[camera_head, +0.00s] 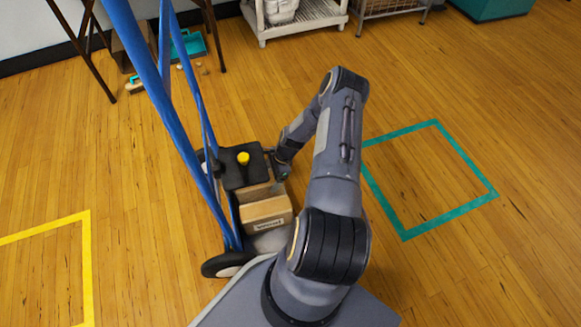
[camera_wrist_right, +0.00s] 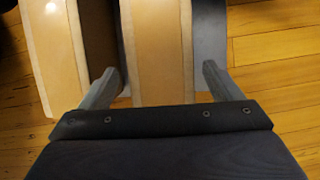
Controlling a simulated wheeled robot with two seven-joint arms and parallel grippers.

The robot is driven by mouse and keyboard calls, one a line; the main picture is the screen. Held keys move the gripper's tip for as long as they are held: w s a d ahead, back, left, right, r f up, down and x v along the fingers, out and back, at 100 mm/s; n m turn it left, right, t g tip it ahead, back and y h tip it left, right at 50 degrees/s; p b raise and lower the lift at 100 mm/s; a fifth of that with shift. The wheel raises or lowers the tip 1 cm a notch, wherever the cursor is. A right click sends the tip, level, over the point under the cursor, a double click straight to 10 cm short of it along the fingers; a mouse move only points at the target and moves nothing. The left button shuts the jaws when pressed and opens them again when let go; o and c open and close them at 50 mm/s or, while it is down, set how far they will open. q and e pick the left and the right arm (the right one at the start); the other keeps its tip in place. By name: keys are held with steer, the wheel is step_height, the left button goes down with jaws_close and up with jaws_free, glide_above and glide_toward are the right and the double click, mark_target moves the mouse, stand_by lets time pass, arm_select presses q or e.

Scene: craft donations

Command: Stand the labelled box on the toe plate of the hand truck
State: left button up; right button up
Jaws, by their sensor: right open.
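The labelled box (camera_head: 266,209), light brown with a white label on its near side, is low at the foot of the blue hand truck (camera_head: 160,90). It looks upright. A grey surface, apparently the toe plate (camera_wrist_right: 211,45), shows beside and under light-wood pieces in the wrist view. My right gripper (camera_head: 280,172) is at the far right side of the box. In the wrist view its fingers (camera_wrist_right: 160,86) are open and apart, with a wooden panel (camera_wrist_right: 159,45) between them; I cannot tell whether they touch it. My left gripper is not in view.
A black part with a yellow knob (camera_head: 243,158) is just behind the box. A black wheel (camera_head: 222,265) is at the near left. Teal tape (camera_head: 448,222) marks open floor to the right, yellow tape (camera_head: 87,265) to the left. A pale rack (camera_head: 300,22) stands behind.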

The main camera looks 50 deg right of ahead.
steer(key=s+d+p, duration=0.1)
steer(key=s+d, duration=0.3)
steer(key=d, duration=0.2)
steer(key=w+a+r+n, duration=0.1)
steer(key=w+r+n, duration=0.2)
steer(key=r, duration=0.7)
steer(key=w+a+r+n, duration=0.2)
steer(key=w+r+n, duration=0.15)
steer(key=r, duration=0.55)
steer(key=s+a+r+n+h, duration=0.1)
steer(key=a+r+n, duration=0.25)
steer(key=r, duration=0.45)
steer(key=a+r+n, duration=0.2)
steer(key=a+r, duration=0.3)
steer(key=r, duration=0.4)
steer(key=s+a+r+n+t, duration=0.2)
steer(key=s+a+r+n, duration=0.3)
steer(key=s+a+r, duration=0.4)
steer(key=s+a+r+n+t+y, duration=0.1)
steer(key=s+a+r+n, duration=0.1)
steer(key=s+a+n, duration=0.4)
steer(key=s+a, duration=0.1)
steer(key=s, duration=0.3)
steer(key=shift+s+a+r, duration=0.35)
steer(key=shift+s+a, duration=0.05)
